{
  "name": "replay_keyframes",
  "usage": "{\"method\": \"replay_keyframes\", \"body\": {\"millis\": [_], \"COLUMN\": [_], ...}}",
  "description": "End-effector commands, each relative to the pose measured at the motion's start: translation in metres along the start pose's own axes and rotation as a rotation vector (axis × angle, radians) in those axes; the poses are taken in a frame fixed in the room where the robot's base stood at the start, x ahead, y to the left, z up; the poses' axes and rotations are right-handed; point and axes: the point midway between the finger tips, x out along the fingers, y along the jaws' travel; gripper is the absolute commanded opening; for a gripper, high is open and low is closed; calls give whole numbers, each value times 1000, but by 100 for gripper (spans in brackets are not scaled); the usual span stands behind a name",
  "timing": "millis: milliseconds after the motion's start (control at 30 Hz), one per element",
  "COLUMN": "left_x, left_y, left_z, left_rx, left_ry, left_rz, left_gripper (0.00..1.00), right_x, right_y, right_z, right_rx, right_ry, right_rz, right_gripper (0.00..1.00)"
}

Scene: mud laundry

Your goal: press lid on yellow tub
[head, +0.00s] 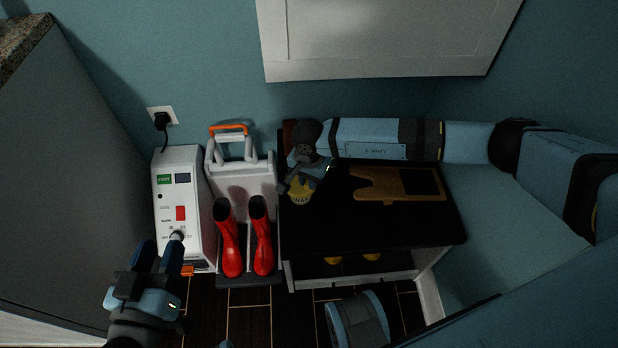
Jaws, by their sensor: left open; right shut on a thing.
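The yellow tub (301,197), with dark lettering on it, stands on the black bench top near its left end. My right gripper (304,181) comes in from the right and is down over the tub. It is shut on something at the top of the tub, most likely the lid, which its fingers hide. I cannot tell whether the lid is seated. My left gripper (166,262) is open and empty at the lower left, in front of the white appliance and far from the tub.
The black bench (400,226) also bears a brown board (372,184). Red boots (262,240) stand on a tray left of the bench. A white appliance (180,170) is plugged into the wall. A white cabinet (380,40) hangs above.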

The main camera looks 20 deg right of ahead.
Motion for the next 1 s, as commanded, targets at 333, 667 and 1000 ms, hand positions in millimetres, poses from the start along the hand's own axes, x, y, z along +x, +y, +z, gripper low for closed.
{"method": "replay_keyframes", "body": {"millis": [333, 667, 1000], "left_x": [0, 0, 0], "left_y": [0, 0, 0], "left_z": [0, 0, 0], "left_rx": [0, 0, 0], "left_ry": [0, 0, 0], "left_rz": [0, 0, 0], "left_gripper": [43, 43, 43], "right_x": [0, 0, 0], "right_y": [0, 0, 0], "right_z": [0, 0, 0], "right_rx": [0, 0, 0], "right_ry": [0, 0, 0], "right_rz": [0, 0, 0], "right_gripper": [0, 45, 71]}}
